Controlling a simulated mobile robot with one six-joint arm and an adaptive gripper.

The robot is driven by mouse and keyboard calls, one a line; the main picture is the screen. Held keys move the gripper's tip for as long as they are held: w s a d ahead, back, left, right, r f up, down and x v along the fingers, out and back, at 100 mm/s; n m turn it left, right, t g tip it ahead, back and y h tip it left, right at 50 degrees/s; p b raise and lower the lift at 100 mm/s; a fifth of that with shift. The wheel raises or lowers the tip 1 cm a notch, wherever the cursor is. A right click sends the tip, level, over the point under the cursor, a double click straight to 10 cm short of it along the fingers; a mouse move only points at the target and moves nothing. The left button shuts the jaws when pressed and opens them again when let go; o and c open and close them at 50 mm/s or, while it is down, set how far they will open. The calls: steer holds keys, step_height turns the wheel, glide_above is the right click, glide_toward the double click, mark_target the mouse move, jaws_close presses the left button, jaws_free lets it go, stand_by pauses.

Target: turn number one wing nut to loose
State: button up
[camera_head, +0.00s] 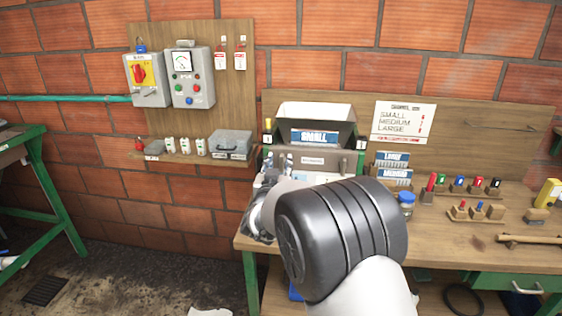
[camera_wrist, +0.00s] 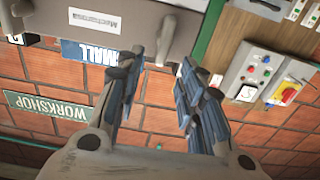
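The machine (camera_head: 312,160) with the blue SMALL sign stands at the left end of the bench. Small white tags, one at its upper left (camera_head: 268,140), sit on its two sides; I cannot clearly make out a wing nut in the head view. My gripper (camera_head: 266,192) is at the machine's left front, partly hidden behind my black arm joint. In the wrist view, my gripper (camera_wrist: 160,62) is open, its fingers apart. A narrow grey part (camera_wrist: 165,42) at the machine's edge shows near the gap; it may be the wing nut, and contact cannot be told.
A wall board holds a control box (camera_head: 193,78) and a yellow-red switch (camera_head: 146,80). Open floor lies left of the bench.

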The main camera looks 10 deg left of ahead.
mark_target(281, 158)
steer(key=shift+w+d, duration=0.1)
steer(key=shift+w, duration=1.95)
jaws_close()
